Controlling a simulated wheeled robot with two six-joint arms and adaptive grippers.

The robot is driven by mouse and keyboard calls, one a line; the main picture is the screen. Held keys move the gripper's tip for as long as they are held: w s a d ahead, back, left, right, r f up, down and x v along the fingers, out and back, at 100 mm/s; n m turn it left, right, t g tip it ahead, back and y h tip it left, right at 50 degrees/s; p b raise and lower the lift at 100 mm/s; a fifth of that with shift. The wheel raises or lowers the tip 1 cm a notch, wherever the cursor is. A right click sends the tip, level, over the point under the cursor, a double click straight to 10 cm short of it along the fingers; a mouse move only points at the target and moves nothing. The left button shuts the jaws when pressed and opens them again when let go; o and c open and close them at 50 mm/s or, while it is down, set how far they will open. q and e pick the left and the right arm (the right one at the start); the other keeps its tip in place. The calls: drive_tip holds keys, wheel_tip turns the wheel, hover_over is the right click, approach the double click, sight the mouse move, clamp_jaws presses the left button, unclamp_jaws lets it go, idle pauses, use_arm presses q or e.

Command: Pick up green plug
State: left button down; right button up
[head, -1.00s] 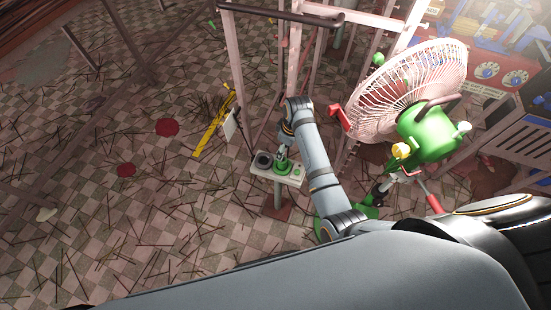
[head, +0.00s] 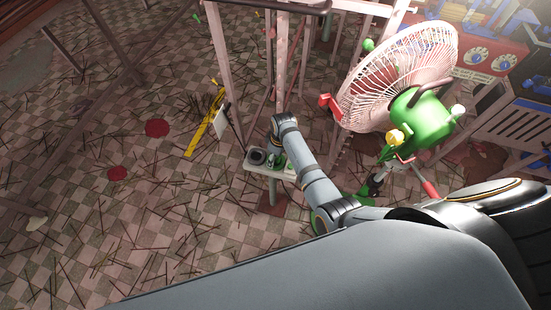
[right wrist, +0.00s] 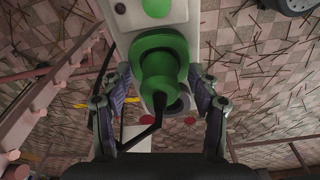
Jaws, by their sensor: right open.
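The green plug (right wrist: 160,62) sits on a white socket box, with a wide green collar, a narrower body and a black cord trailing down to the left. My right gripper (right wrist: 160,85) is open, with one finger on each side of the plug; I cannot tell whether they touch it. In the head view the plug (head: 279,161) shows small and partly hidden by my right arm. The white box (head: 254,168) stands on a post. My left gripper is not in view.
A green button (right wrist: 156,7) is on the box beside the plug. A pink fan (head: 392,82) with a green motor (head: 424,118) stands to the right. Pinkish metal posts (head: 224,60) rise behind the box. Dark sticks litter the checkered floor.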

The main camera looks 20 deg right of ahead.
drive_tip(key=shift+c, duration=1.1)
drive_tip(key=c, duration=1)
drive_tip(key=shift+c, duration=0.2)
